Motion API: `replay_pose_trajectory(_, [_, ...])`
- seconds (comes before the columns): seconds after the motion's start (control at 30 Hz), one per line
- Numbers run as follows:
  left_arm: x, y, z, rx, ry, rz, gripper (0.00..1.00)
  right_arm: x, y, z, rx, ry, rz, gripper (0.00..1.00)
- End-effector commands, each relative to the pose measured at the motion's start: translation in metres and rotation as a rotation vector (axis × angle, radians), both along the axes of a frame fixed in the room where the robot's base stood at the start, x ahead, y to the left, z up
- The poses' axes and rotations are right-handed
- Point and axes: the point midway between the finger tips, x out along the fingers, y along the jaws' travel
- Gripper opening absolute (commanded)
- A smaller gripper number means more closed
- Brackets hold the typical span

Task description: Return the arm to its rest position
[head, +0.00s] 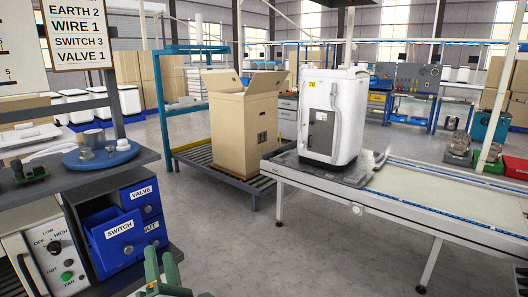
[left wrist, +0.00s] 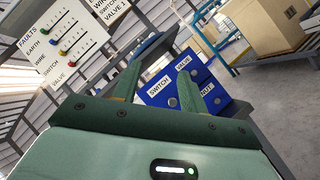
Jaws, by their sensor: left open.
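My left gripper (head: 160,268) shows at the bottom of the head view, in front of the blue drawers. Its two green fingers stand apart with nothing between them. The left wrist view shows the same open gripper (left wrist: 160,85) pointing toward the blue SWITCH drawer (left wrist: 160,90) and VALVE drawer (left wrist: 184,66). Most of my left arm is outside the head view. My right gripper is in neither view.
The SWITCH drawer (head: 118,238) sticks out from the grey bench (head: 80,180) below the VALVE drawer (head: 140,193). A control panel (head: 45,250) is at left. A white appliance (head: 328,115) stands on the conveyor (head: 420,195). A cardboard box (head: 243,125) stands behind. Middle floor is clear.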

Motion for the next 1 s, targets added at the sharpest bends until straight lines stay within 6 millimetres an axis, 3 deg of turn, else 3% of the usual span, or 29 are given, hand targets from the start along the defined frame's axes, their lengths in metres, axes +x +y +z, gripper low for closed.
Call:
replay_pose_trajectory(0.17, [-0.022, -0.042, -0.007, 0.567, 0.142, -0.116, 0.43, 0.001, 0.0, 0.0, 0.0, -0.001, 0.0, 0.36])
replay_pose_trajectory(0.27, [-0.044, -0.069, -0.039, 1.02, 0.289, -0.201, 0.43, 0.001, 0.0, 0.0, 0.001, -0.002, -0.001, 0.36])
replay_pose_trajectory(0.3, [-0.055, -0.075, -0.057, 1.209, 0.359, -0.236, 0.43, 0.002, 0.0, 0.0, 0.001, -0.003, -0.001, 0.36])
replay_pose_trajectory(0.37, [-0.074, -0.076, -0.089, 1.485, 0.472, -0.292, 0.43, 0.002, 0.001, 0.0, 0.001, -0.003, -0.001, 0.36])
replay_pose_trajectory(0.5, [-0.122, -0.049, -0.152, 2.01, 0.735, -0.415, 0.43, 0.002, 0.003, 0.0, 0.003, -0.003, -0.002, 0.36])
replay_pose_trajectory(0.6, [-0.154, -0.018, -0.178, 2.272, 0.9, -0.494, 0.43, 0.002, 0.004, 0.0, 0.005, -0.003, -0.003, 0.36])
replay_pose_trajectory(0.7, [-0.184, 0.013, -0.193, 2.474, 1.054, -0.571, 0.43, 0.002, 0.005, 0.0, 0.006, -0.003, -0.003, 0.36])
replay_pose_trajectory(0.87, [-0.228, 0.062, -0.199, 2.721, 1.284, -0.693, 0.43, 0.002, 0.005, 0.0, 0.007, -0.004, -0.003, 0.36])
replay_pose_trajectory(0.9, [-0.238, 0.073, -0.198, -2.735, -1.325, 0.716, 0.43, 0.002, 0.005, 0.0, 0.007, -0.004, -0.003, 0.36])
replay_pose_trajectory(1.0, [-0.259, 0.095, -0.199, -2.567, -1.308, 0.725, 0.43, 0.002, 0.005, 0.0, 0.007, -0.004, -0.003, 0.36])
